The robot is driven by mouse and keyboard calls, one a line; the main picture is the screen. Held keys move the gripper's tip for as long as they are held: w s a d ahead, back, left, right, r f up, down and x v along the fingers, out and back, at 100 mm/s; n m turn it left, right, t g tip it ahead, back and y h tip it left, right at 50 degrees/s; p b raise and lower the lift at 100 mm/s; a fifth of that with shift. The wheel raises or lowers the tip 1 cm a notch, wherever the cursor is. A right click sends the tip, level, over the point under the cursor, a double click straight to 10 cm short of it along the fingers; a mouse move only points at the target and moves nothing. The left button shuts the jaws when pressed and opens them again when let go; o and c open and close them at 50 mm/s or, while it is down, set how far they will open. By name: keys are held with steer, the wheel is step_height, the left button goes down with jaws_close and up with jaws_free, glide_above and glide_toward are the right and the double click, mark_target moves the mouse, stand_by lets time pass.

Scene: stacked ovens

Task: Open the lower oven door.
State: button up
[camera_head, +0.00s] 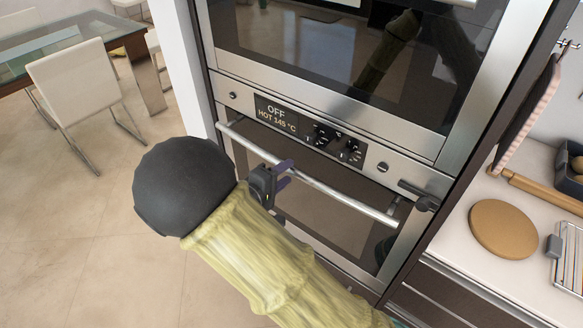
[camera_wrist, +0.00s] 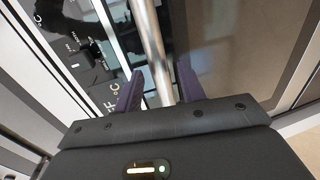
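The lower oven door (camera_head: 320,208) has dark glass and looks closed, below a control panel (camera_head: 300,130) reading "OFF" and "HOT 145 °C". Its silver handle bar (camera_head: 345,196) runs slantwise across the top of the door. My gripper (camera_head: 283,174) is at the bar, left of its middle. In the wrist view my gripper (camera_wrist: 157,92) has its two purple fingers apart, with the handle bar (camera_wrist: 150,40) running between them. Gaps show on both sides of the bar, so the fingers do not appear to clamp it. My arm hides the lower left of the door.
An upper oven (camera_head: 350,50) sits above the panel. A counter (camera_head: 470,240) at right holds a round wooden board (camera_head: 503,228) and a wire rack (camera_head: 570,258). A white chair (camera_head: 77,83) and glass table (camera_head: 60,38) stand at upper left. The floor at left is clear.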

mark_target(291, 170)
steer(key=x, duration=0.3)
steer(key=shift+w+d, duration=0.1)
jaws_close()
steer(key=shift+f, duration=0.15)
